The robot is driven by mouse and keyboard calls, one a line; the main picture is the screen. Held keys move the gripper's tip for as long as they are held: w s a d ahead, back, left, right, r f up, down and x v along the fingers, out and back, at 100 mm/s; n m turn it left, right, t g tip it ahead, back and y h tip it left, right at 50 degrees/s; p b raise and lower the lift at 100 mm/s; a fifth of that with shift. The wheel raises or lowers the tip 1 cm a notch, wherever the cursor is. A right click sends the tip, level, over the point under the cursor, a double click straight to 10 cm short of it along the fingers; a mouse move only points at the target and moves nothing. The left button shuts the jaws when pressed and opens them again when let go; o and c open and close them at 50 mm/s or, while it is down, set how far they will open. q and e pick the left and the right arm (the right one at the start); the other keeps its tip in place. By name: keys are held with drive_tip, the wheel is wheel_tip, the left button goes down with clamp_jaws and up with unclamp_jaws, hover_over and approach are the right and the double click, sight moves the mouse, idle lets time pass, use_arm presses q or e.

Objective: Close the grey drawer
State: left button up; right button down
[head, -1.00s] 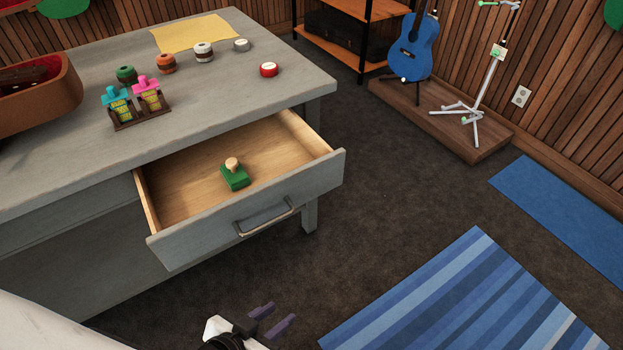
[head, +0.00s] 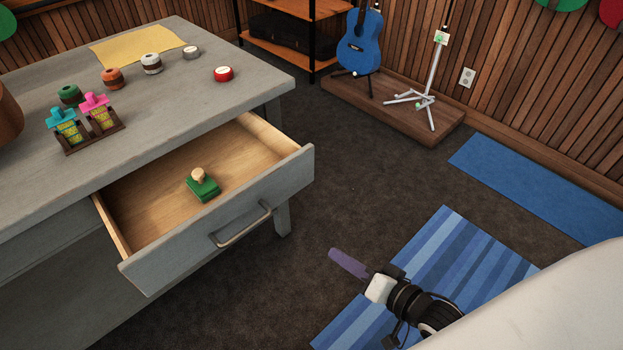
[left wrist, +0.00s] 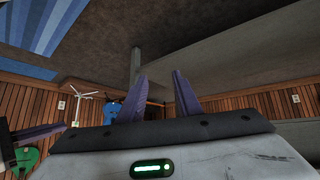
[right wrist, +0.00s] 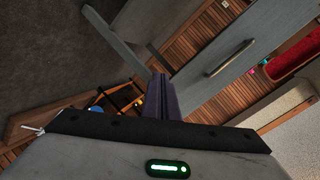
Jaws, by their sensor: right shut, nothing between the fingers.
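The grey drawer (head: 290,185) stands pulled out of the grey table, its pale wood interior showing. Its metal bar handle (head: 242,226) is on the front panel. A green block with a wooden knob (head: 203,186) sits inside. My right gripper (head: 348,263) is shut and empty, in front of the drawer and to the right of the handle, apart from it. In the right wrist view the closed fingers (right wrist: 160,98) show with the drawer handle (right wrist: 230,58) beyond. My left gripper (left wrist: 160,95) is open and empty in the left wrist view; it is out of the head view.
The grey tabletop (head: 150,140) holds small coloured ukulele-shop items, a red round tin (head: 223,73) and a yellow sheet (head: 138,45). A striped blue rug (head: 450,245) lies at the right. A blue guitar (head: 361,42) stands on a wooden platform.

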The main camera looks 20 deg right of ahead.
drive_tip(key=w+d+r+m+t+y+b, duration=0.1)
drive_tip(key=w+d+r+m+t, duration=0.3)
drive_tip(key=w+d+r+m, duration=0.25)
drive_tip(key=b, duration=0.2)
approach(307, 168)
drive_tip(key=shift+m, duration=0.25)
drive_tip(key=x, duration=0.6)
drive_tip(key=shift+d, duration=0.1)
drive_tip(key=shift+w, duration=0.25)
drive_tip(key=shift+w, duration=0.1)
